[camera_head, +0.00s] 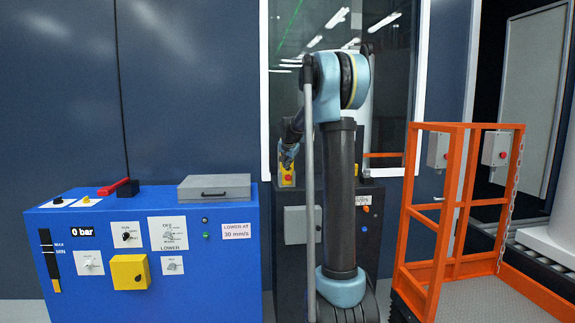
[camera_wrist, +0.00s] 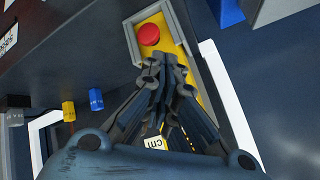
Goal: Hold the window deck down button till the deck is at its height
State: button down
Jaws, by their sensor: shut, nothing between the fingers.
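A yellow button box (camera_head: 287,181) with a red button (camera_wrist: 149,34) sits on the dark cabinet below the window. My gripper (camera_wrist: 165,62) is shut and empty, with its fingertips over the yellow face just beside the red button. The fingers cover much of the box, so the down button and any contact with it are hidden. In the head view my gripper (camera_head: 288,160) is small and close above the box. I cannot tell which surface is the window deck.
A blue console (camera_head: 150,260) with knobs, a "0 bar" display and a grey case (camera_head: 214,187) stands at left. An orange railed platform (camera_head: 455,268) stands at right. A white-framed window (camera_head: 290,35) is behind my arm. Small yellow and blue knobs (camera_wrist: 68,108) show in the wrist view.

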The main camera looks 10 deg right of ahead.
jog(key=shift+w, duration=0.15)
jog(key=shift+w, duration=0.2)
jog(key=shift+w, duration=0.4)
dwell(0.8)
jog(key=shift+s, duration=0.1)
dwell(1.4)
jog(key=shift+s, duration=0.75)
jog(key=shift+s, duration=2.5)
jog(key=shift+s, duration=0.1)
